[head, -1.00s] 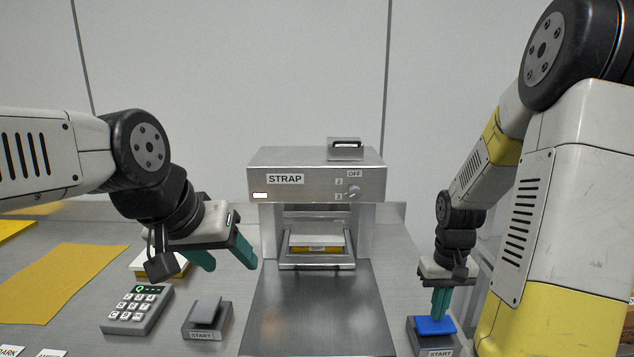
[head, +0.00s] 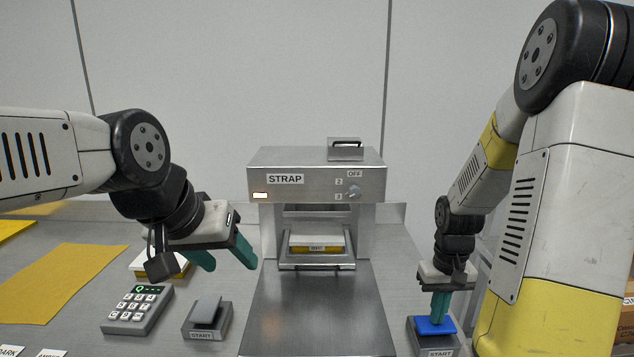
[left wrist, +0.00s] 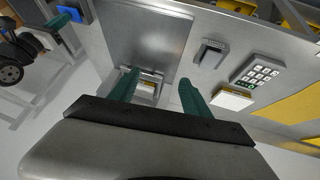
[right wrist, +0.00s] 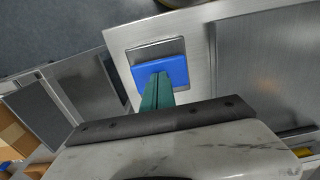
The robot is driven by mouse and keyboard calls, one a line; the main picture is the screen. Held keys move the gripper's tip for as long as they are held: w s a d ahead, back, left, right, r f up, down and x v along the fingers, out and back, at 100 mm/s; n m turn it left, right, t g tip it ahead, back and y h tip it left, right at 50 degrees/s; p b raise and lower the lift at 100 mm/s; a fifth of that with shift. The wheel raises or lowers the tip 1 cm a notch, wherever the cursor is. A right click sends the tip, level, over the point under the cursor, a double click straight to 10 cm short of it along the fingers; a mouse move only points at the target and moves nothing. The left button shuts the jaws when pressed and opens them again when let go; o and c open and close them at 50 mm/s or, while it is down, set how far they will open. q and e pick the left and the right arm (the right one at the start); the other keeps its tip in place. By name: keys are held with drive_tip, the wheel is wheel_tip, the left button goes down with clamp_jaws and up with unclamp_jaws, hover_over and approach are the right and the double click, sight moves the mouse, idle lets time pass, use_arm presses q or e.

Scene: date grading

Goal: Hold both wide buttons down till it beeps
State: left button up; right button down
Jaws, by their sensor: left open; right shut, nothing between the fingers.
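Two wide START buttons sit on the bench on either side of the STRAP machine (head: 316,185). The left button (head: 207,312) is grey, and no gripper touches it. The right button (head: 432,326) is blue; it also shows in the right wrist view (right wrist: 160,71). My right gripper (head: 439,315) is shut and empty, fingers pointing down with the tips at the blue button's top. Whether the button is pressed down, I cannot tell. My left gripper (head: 230,262) is open and empty, above and behind the grey button, beside the machine. A white lamp (head: 260,195) shows on the machine's front.
A keypad (head: 138,308) stands left of the grey button. A pack with a white top (head: 317,243) lies in the machine's opening. A steel plate (head: 318,310) lies in front of it, clear. A yellow mat (head: 55,283) lies at the left.

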use_arm(q)
drive_tip(key=shift+c, duration=0.3)
drive_tip(key=shift+w+a, duration=0.15)
drive_tip(key=shift+w, duration=0.1)
drive_tip(key=c, duration=0.7)
drive_tip(key=w+a+f+g, duration=0.1)
drive_tip(key=w, duration=0.1)
drive_tip(key=w+a+f+g+y, duration=0.1)
drive_tip(key=w+a, duration=0.1)
drive_tip(key=w, duration=0.1)
drive_tip(key=w+a+f+g, duration=0.1)
drive_tip(key=w+a, duration=0.1)
drive_tip(key=w, duration=0.1)
drive_tip(key=shift+f, duration=0.35)
clamp_jaws()
drive_tip(key=shift+w+a+f+n+g+y, duration=0.15)
drive_tip(key=shift+w+a+f+g, duration=0.4)
drive_tip(key=shift+w+a+f, duration=1.45)
drive_tip(key=shift+w+a+f+n+g+y, duration=0.1)
drive_tip(key=shift+w+a+f+g+y, duration=0.25)
drive_tip(key=shift+f, duration=3.2)
drive_tip(key=shift+w+a+f+n+g+y, duration=0.1)
drive_tip(key=shift+w+a+f+g, duration=0.95)
drive_tip(key=shift+f, duration=1.7)
